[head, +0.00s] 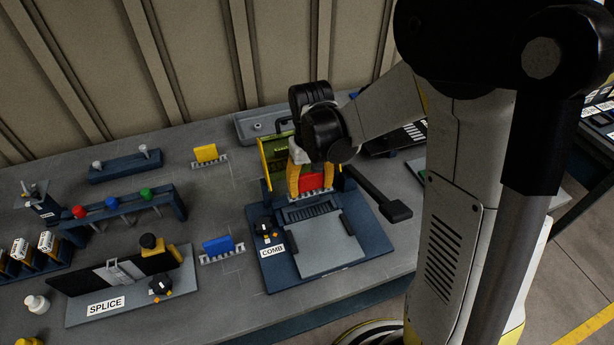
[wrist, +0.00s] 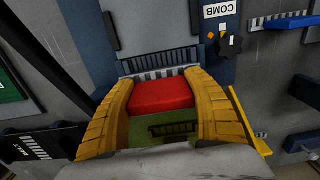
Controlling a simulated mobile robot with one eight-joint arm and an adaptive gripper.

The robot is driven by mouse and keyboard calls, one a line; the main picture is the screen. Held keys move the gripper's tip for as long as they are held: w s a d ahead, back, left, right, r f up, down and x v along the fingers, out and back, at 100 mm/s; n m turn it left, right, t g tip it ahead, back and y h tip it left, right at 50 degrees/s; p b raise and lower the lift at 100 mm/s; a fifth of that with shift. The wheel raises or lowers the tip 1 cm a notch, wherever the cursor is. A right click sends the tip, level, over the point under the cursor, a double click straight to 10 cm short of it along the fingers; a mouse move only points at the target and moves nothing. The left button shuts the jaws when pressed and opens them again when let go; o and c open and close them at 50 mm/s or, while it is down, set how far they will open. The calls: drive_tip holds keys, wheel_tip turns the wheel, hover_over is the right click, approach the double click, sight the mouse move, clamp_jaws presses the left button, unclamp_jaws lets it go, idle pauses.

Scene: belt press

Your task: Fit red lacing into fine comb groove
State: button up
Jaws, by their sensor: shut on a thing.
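My gripper (wrist: 160,100) is shut on the red lacing (wrist: 161,90), a red block with a grey toothed strip along its far edge in the wrist view. The yellow fingers press on both its sides. In the head view the red lacing (head: 315,181) shows between the fingers at the back of the comb station. The fine comb (wrist: 160,60), a dark slotted strip, lies just beyond the lacing's teeth in the wrist view. In the head view the comb (head: 312,212) is in front of the lacing. I cannot tell whether the teeth touch the groove.
A blue lacing (head: 217,246) and a yellow lacing (head: 206,154) stand left of the comb station (head: 283,278). A black lever (head: 384,198) sticks out at its right. The splice station (head: 105,306) is further left. A yellow-framed guard (head: 274,158) stands close to my gripper.

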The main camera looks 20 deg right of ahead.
sight(311, 176)
drive_tip(key=shift+s, duration=0.35)
drive_tip(key=shift+w+f+b, duration=0.1)
drive_tip(key=shift+f+b, duration=2.5)
drive_tip(key=shift+f, duration=0.3)
drive_tip(key=shift+f+b, duration=1.1)
drive_tip(key=shift+b, duration=0.05)
drive_tip(key=o, duration=1.3)
drive_tip(key=shift+c, duration=0.2)
drive_tip(key=shift+r, duration=0.1)
wheel_tip(311, 176, up, 12)
drive_tip(key=shift+f, duration=0.1)
